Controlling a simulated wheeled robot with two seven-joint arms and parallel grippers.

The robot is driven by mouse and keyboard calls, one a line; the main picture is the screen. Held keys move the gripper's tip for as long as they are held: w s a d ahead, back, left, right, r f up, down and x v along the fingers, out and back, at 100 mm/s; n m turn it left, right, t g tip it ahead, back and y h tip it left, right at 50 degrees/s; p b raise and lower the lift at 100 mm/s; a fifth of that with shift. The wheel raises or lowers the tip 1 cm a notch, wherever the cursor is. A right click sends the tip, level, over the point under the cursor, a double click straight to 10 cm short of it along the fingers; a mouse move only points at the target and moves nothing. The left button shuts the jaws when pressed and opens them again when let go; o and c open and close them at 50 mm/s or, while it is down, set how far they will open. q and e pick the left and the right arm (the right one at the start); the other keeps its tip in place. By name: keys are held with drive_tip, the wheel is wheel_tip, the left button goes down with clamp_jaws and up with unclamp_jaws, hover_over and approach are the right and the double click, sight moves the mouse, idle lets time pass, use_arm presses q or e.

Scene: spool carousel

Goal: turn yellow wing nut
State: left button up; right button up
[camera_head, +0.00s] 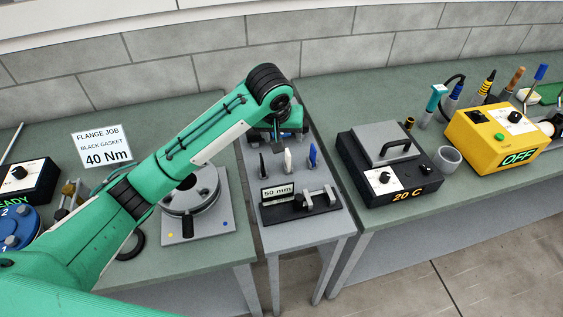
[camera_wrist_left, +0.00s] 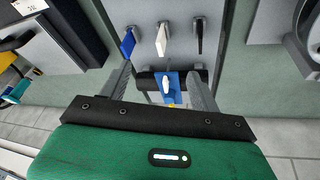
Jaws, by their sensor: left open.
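My left gripper (camera_head: 283,134) hangs over the back of the narrow grey stand, and its jaws are open. In the left wrist view its two fingers (camera_wrist_left: 163,92) flank a small blue piece (camera_wrist_left: 174,78) with a pale tip (camera_wrist_left: 167,86), beside a dark bar. I cannot tell whether the fingers touch it. No clearly yellow wing nut shows. In front of the gripper, a black lever (camera_head: 262,165), a white lever (camera_head: 287,160) and a blue lever (camera_head: 313,155) stand in a row. The right gripper is not in view.
A 50 mm sign (camera_head: 277,192) and a black clamp fixture (camera_head: 300,206) sit at the stand's front. Left is a flange (camera_head: 190,195) on a grey plate. Right are a black 20 C heater (camera_head: 385,165) and a yellow OFF box (camera_head: 490,140). Gaps separate stand and benches.

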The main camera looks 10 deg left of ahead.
use_arm(q)
drive_tip(key=shift+m+h, duration=0.5)
drive_tip(key=shift+m, duration=0.1)
drive_tip(key=shift+s+d+f, duration=0.25)
drive_tip(key=shift+s+f, duration=0.8)
drive_tip(key=shift+s, duration=0.1)
drive_tip(key=shift+s+d+f, duration=0.2)
drive_tip(key=shift+s+f, duration=0.85)
drive_tip(key=shift+s, duration=0.1)
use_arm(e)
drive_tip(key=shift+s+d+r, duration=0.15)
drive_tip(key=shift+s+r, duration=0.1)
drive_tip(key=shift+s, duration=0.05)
